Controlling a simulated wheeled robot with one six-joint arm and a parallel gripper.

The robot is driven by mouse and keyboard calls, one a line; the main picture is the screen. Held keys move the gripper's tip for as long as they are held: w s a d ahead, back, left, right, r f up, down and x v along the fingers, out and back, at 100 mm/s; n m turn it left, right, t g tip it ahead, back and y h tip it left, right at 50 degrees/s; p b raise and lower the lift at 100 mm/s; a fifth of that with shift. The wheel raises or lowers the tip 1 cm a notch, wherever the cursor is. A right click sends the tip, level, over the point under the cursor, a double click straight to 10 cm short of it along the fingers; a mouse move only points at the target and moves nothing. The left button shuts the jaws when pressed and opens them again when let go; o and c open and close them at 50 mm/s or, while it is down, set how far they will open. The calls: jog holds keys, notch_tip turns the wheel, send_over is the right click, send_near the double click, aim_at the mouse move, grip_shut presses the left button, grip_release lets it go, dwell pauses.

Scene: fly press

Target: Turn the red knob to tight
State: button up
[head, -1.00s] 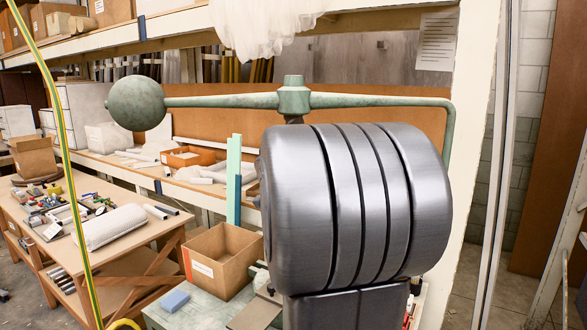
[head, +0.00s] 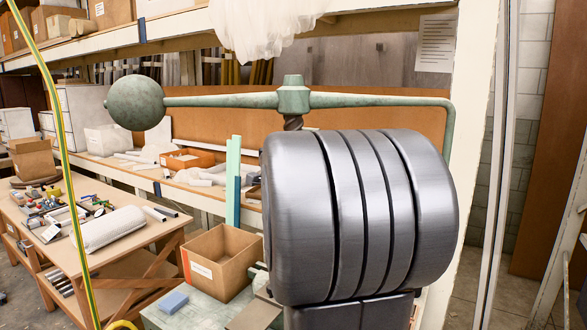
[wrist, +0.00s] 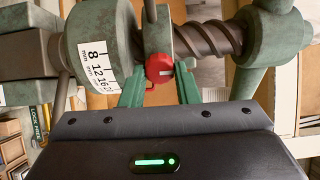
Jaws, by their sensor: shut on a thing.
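The knob and my gripper are hidden there behind my dark grey arm.
The thick press screw (wrist: 208,39) runs right of the collar in the wrist view. A wooden bench (head: 105,236) with tools is at left.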

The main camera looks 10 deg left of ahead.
jog(key=shift+f, duration=0.1)
dwell(0.3)
jog(key=o, duration=1)
jog(key=shift+c, duration=0.2)
jog(key=shift+s, duration=0.1)
jog(key=s+d+p, duration=0.1)
jog(key=s, duration=1.2)
jog(key=shift+s+d, duration=0.3)
jog(key=shift+d, duration=0.1)
jog(key=shift+w, duration=0.1)
jog(key=w+a, duration=0.1)
jog(key=w, duration=1.2)
jog(key=shift+w+a+b, duration=0.3)
jog(key=shift+a+b, duration=0.1)
jog(key=shift+b, duration=0.05)
jog(key=shift+s, duration=0.1)
